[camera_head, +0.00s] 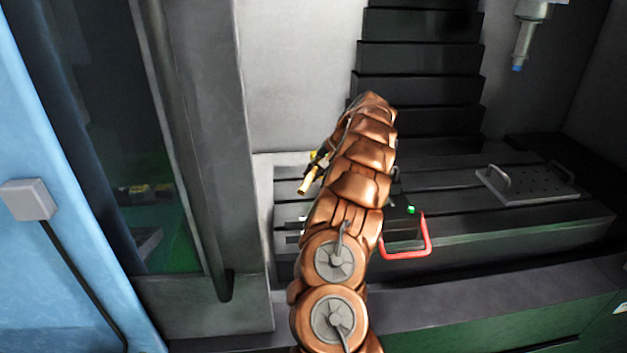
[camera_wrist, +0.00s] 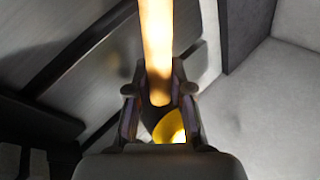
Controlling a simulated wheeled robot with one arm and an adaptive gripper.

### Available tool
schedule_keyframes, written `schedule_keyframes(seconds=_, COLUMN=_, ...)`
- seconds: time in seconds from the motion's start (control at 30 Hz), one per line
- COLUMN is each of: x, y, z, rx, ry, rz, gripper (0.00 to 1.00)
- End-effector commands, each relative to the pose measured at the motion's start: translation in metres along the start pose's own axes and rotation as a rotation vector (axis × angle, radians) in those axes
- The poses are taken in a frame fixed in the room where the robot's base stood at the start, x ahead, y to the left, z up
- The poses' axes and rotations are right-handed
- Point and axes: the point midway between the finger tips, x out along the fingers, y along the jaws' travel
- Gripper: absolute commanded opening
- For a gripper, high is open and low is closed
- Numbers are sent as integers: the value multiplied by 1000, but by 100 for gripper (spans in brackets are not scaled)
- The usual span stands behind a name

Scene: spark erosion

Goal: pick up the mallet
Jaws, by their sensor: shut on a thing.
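The mallet's tan handle (camera_head: 308,182) shows in the head view just left of my arm, tilted, with a bit of yellow beside its upper end. In the wrist view the brightly lit handle (camera_wrist: 157,45) runs from the top edge down between the fingers of my gripper (camera_wrist: 159,92). A yellow rounded part (camera_wrist: 170,126) sits below it, closer to the palm. My gripper is shut on the mallet. In the head view my arm hides most of the gripper and much of the mallet.
A dark slotted machine table (camera_head: 450,205) lies below and right of my arm. A perforated plate with two handles (camera_head: 527,185) rests on it. A red handle (camera_head: 428,240) is close right of my arm. A spindle (camera_head: 523,45) hangs at upper right. A grey column (camera_head: 205,150) stands left.

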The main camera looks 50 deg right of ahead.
Motion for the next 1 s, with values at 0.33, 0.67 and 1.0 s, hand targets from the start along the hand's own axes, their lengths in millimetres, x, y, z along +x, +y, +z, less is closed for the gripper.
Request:
schedule_keyframes(seconds=0.33, x=-7, y=3, z=9, rx=2, ry=5, rz=-2, gripper=0)
schedule_keyframes(seconds=0.67, x=-13, y=11, z=31, rx=1, ry=0, rz=-3, gripper=0)
schedule_keyframes(seconds=1.0, x=-27, y=24, z=66, rx=-1, ry=3, rz=-4, gripper=0)
